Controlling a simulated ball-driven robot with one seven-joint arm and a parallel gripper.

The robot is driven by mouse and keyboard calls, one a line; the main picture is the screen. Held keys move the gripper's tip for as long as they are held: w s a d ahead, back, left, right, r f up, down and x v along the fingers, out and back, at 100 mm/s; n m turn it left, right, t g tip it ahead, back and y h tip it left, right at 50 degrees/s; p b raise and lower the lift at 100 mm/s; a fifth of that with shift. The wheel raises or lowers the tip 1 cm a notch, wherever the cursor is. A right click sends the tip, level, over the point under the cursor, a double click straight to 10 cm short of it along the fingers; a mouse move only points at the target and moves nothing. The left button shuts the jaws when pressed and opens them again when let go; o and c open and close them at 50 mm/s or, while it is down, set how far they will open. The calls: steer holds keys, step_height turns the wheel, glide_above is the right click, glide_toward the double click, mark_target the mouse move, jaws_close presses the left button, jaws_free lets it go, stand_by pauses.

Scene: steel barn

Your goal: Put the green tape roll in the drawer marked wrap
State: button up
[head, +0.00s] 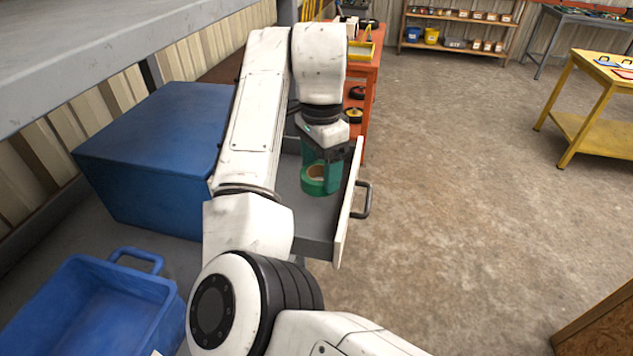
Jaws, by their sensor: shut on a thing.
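The green tape roll (313,188) is in or just above the open drawer (313,222). My gripper (321,172) points down into the drawer and is shut on the green tape roll. I cannot tell whether the roll touches the drawer floor. The drawer is pulled out of the blue cabinet (150,150), with its pale front and dark handle (362,200) to the right. No marking on the drawer front can be read from here. My arm hides part of the cabinet and the drawer's left side.
A blue bin (95,305) stands at the lower left. An orange shelf unit (366,80) stands behind the drawer. A grey shelf edge (120,60) runs across the upper left. A yellow table (600,95) is at the right. The concrete floor between is clear.

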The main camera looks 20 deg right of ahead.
mark_target(317, 198)
steer(key=shift+w+f, duration=0.4)
steer(key=shift+f, duration=0.05)
steer(key=shift+w+f, duration=0.35)
steer(key=shift+f, duration=0.15)
steer(key=shift+w+d+f+p, duration=0.15)
steer(key=shift+f+p, duration=0.65)
steer(key=shift+f, duration=0.9)
steer(key=shift+f, duration=0.15)
steer(key=o, duration=1.1)
steer(key=shift+c, duration=0.2)
step_height(317, 198, up, 8)
steer(key=b, duration=0.1)
steer(key=shift+f, duration=0.1)
